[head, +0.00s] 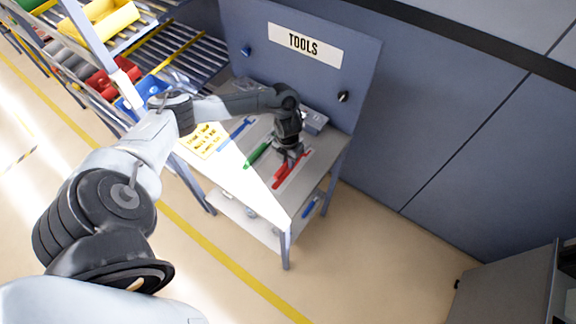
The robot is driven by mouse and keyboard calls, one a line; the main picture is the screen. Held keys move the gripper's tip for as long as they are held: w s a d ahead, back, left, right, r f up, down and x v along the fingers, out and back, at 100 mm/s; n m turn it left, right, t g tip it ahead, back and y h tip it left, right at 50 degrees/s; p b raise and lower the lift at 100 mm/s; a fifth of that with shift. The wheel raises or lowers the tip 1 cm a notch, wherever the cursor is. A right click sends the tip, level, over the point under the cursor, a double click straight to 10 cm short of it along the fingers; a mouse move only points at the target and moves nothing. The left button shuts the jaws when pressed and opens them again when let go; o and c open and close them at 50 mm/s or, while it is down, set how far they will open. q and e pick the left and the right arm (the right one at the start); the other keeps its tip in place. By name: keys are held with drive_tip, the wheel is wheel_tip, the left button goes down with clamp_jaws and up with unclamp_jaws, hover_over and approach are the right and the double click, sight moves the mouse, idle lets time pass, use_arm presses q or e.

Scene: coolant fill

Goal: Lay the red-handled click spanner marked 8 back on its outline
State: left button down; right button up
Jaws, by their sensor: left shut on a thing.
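The red-handled spanner (282,177) is at the right part of the grey tool table, below the TOOLS sign. My left gripper (289,160) reaches down over it from above and is shut on it. The spanner lies low at the table top; I cannot tell whether it touches the surface. Red shows on both sides of my fingers, and I cannot separate the spanner from its outline there. The mark 8 is too small to read. My right gripper is not in view.
A green-handled tool (257,154) and a blue-handled tool (235,133) lie left of the red one. A grey box (313,121) stands at the back. The upright TOOLS panel (300,75) closes the rear.

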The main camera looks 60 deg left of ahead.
use_arm(q)
wheel_tip(320, 180, down, 4)
drive_tip(key=shift+r, duration=0.15)
idle(0.3)
drive_tip(key=shift+f, duration=0.3)
drive_tip(key=c, duration=1)
unclamp_jaws()
drive_tip(key=shift+r, duration=0.1)
